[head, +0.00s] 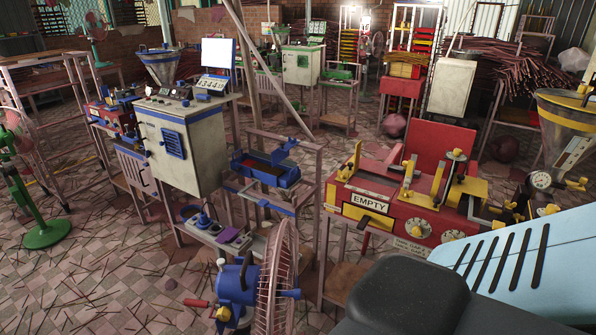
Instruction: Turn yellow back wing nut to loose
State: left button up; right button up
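A red and yellow extruder machine (385,205) stands right of centre in the head view, with a plate marked "EMPTY" on its front. Yellow wing-shaped pieces show along its top. One (456,155) sits on top of a dark post at the right, one (408,168) is near the middle and one (346,171) is at the left end. Which of them is the back wing nut, and how tight it is, I cannot tell at this size. Neither of my grippers is in view, and nothing is seen touching the machine.
A light blue slotted panel (525,262) and a dark rounded shape fill the lower right. A fan (277,285) stands in front, left of the machine. A funnel (570,120) with yellow fittings is at the right edge.

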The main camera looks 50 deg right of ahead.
aim_at(343, 176)
jog(key=i+j+u, duration=0.1)
jog(key=i, duration=0.25)
jog(key=i+j+u, duration=0.15)
jog(key=i+j, duration=0.15)
jog(key=i+j+u, duration=0.1)
jog(key=i, duration=0.3)
jog(key=i+z, duration=0.6)
jog(key=z, duration=0.15)
jog(key=i+j+z, duration=0.2)
jog(key=z, duration=0.2)
jog(key=i+z, duration=0.15)
jog(key=z, duration=0.3)
jog(key=i+z, duration=0.15)
jog(key=z, duration=0.25)
jog(key=i+j+z, duration=0.1)
jog(key=z, duration=0.35)
jog(key=i+j+z, duration=0.15)
jog(key=z, duration=0.25)
jog(key=i+j+z, duration=0.15)
jog(key=z, duration=0.3)
jog(key=j+z, duration=0.25)
jog(key=z, duration=0.15)
jog(key=i+j+z, duration=0.2)
jog(key=z, duration=0.2)
jog(key=i+j+z, duration=0.2)
jog(key=j+z, duration=0.2)
jog(key=i+j+z, duration=0.1)
jog(key=j+z, duration=0.35)
jog(key=l, duration=0.1)
